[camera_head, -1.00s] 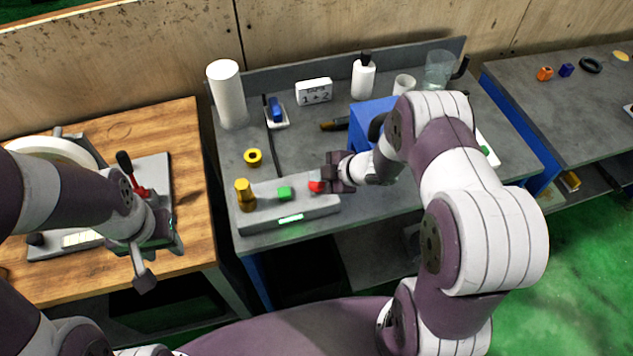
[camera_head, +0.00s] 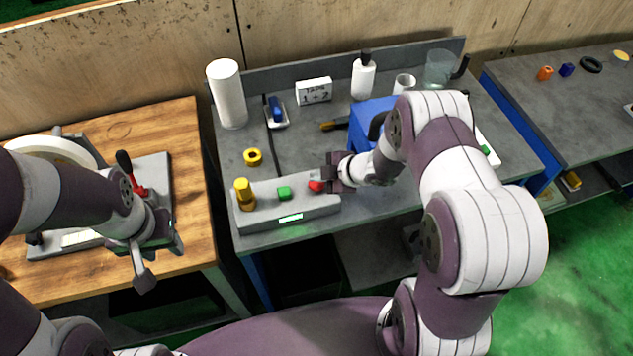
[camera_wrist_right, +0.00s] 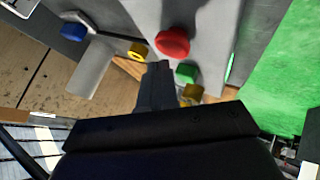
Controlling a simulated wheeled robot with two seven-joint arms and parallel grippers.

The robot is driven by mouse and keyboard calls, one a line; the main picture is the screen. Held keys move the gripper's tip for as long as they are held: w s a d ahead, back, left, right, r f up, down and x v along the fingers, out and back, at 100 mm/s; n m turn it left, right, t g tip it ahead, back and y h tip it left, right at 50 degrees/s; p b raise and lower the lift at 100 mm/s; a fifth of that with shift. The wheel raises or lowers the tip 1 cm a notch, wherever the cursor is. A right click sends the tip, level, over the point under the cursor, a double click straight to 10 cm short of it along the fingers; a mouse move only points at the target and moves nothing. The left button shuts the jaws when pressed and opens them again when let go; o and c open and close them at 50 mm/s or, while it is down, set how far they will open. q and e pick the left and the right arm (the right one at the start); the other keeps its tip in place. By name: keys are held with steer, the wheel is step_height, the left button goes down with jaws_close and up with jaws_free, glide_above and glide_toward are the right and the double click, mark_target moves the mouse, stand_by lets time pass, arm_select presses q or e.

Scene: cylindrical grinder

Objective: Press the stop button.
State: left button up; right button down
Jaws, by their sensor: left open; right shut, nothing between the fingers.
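The red stop button (camera_head: 316,186) is a round mushroom cap at the right end of a grey control box (camera_head: 300,210) on the middle table. A green button (camera_head: 284,193) sits to its left. My right gripper (camera_head: 328,172) is shut and empty, right beside the red button; the head view does not settle whether they touch. In the right wrist view, the shut fingers (camera_wrist_right: 157,75) end just below the red button (camera_wrist_right: 172,42), which shows whole. My left gripper (camera_head: 160,264) is open and empty near the front edge of the wooden table.
A blue machine block (camera_head: 370,122) is behind my right wrist. A white cylinder (camera_head: 227,94) and a bottle (camera_head: 363,77) stand at the back.

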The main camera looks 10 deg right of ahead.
mark_target(320, 185)
steer(key=shift+f, duration=0.25)
steer(key=shift+f+b, duration=0.55)
steer(key=shift+f, duration=0.05)
stand_by(0.6)
steer(key=shift+r, duration=0.15)
steer(key=shift+r+p, duration=0.85)
steer(key=shift+p, duration=0.1)
step_height(320, 185, up, 5)
steer(key=p, duration=0.4)
steer(key=shift+r+p, duration=0.15)
steer(key=shift+p, duration=0.25)
